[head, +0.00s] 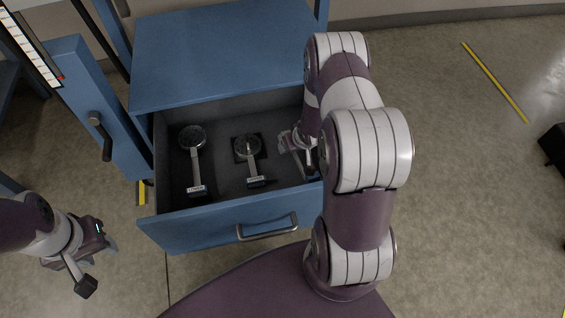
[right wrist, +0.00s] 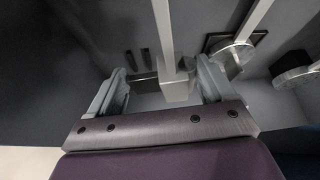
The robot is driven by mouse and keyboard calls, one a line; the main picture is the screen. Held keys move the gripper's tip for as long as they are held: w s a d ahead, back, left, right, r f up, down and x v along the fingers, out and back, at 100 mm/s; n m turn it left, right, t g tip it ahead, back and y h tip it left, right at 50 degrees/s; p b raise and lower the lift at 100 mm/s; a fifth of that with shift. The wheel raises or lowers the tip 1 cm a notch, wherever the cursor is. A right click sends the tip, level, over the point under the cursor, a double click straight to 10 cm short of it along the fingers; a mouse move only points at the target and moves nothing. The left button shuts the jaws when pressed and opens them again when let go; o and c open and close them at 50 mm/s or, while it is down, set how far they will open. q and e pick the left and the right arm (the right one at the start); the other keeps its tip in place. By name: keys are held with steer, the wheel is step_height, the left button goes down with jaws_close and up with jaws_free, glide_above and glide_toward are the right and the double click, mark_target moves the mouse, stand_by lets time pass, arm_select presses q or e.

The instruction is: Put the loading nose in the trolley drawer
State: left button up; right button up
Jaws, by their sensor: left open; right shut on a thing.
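The trolley drawer (head: 215,228) is pulled open, its grey inside in view. My right gripper (head: 296,141) is down inside its right part, mostly hidden by my right arm in the head view. In the right wrist view, a pale bar with a square block (right wrist: 175,88), apparently the loading nose, is between the fingers of my right gripper (right wrist: 166,88), which is shut on it. Whether it touches the drawer floor I cannot tell. My left gripper (head: 98,262) is open and empty, low at the left, outside the drawer.
Two labelled pieces with round discs and stems lie in the drawer: one at left (head: 194,165), one in the middle (head: 251,160) with its disc over a dark square. The blue trolley top (head: 215,60) is clear. A blue column with a handle (head: 88,95) stands at left.

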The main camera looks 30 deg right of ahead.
step_height(320, 180, down, 6)
steer(key=b, duration=0.3)
steer(key=shift+w+r, duration=0.1)
steer(key=shift+r, duration=0.25)
arm_select(q)
step_height(320, 180, down, 4)
steer(key=shift+r, duration=0.1)
arm_select(e)
steer(key=shift+f, duration=0.1)
steer(key=o, duration=1.3)
steer(key=shift+f, duration=0.1)
steer(key=s+a+r+n+g+p, duration=0.1)
steer(key=s+a+r+p, duration=0.15)
steer(key=r, duration=0.65)
steer(key=s+a+r+g+p, duration=0.1)
steer(key=a+r+p, duration=0.25)
steer(key=r, duration=0.55)
arm_select(q)
step_height(320, 180, up, 5)
arm_select(e)
steer(key=s+a+r+g, duration=0.1)
steer(key=s+a+r, duration=0.4)
steer(key=s+a+r+n+g+y, duration=0.1)
steer(key=s+a+r, duration=0.4)
steer(key=shift+s+r, duration=0.1)
